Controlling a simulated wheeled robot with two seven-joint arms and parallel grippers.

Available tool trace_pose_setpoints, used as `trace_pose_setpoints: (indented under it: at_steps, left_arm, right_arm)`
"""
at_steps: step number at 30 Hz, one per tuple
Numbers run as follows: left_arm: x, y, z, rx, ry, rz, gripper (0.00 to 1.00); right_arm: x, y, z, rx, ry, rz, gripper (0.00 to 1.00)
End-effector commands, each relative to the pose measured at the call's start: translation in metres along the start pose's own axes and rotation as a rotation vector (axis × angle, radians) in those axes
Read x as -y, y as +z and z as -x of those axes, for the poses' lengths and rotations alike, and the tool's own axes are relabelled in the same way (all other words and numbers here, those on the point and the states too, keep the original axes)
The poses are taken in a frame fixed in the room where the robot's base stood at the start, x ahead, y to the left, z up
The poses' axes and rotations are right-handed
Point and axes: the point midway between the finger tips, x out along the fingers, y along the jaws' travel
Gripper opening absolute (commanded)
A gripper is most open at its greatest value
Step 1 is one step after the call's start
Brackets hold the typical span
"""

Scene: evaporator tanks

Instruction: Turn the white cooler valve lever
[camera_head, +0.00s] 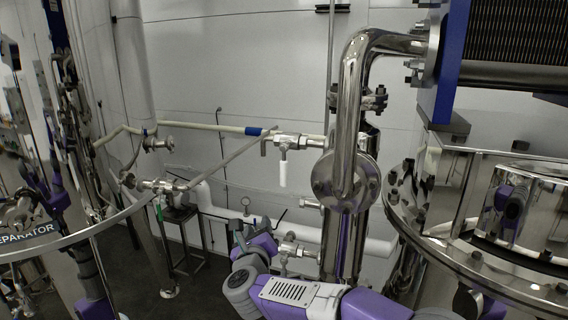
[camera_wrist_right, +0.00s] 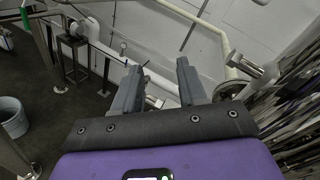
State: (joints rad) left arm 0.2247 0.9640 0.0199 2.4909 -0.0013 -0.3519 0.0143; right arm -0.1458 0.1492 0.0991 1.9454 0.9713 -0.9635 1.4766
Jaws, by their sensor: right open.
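The white lever (camera_head: 283,172) hangs straight down from a metal valve (camera_head: 286,142) left of the thick shiny pipe in the head view. I cannot make out the lever in the right wrist view. My right gripper (camera_head: 240,232) is below and to the left of the lever, apart from it. In the right wrist view its two grey fingers (camera_wrist_right: 160,70) are spread with nothing between them. My left gripper is not in view.
The shiny vertical pipe (camera_head: 348,110) stands right of the lever. A round steel vessel (camera_head: 480,275) is at the right and the separator tank (camera_head: 30,225) at the left. A white horizontal pipe (camera_head: 375,247) runs behind. A bucket (camera_wrist_right: 12,117) stands on the floor.

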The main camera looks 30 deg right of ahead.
Motion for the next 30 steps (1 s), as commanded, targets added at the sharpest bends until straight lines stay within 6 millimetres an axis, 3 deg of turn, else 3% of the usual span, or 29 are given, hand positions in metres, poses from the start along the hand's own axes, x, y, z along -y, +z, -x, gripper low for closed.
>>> trace_pose_setpoints:
  at_steps: [1,3,8,11,24,30]
  left_arm:
    - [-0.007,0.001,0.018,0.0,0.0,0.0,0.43]
    - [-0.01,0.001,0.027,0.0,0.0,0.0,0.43]
    - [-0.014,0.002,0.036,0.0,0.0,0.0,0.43]
    - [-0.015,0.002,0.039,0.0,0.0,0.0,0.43]
    - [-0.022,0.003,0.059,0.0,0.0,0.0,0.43]
    - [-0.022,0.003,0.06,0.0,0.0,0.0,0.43]
  right_arm:
    - [0.038,0.036,0.01,0.011,-0.052,-0.144,0.41]
    - [0.071,0.06,0.02,0.016,-0.103,-0.309,0.41]
    - [0.109,0.084,0.034,0.023,-0.16,-0.519,0.41]
    - [0.116,0.085,0.03,0.021,-0.17,-0.554,0.41]
    - [0.125,0.083,-0.031,0.021,-0.168,-0.551,0.41]
    - [0.126,0.083,-0.038,0.023,-0.167,-0.55,0.41]
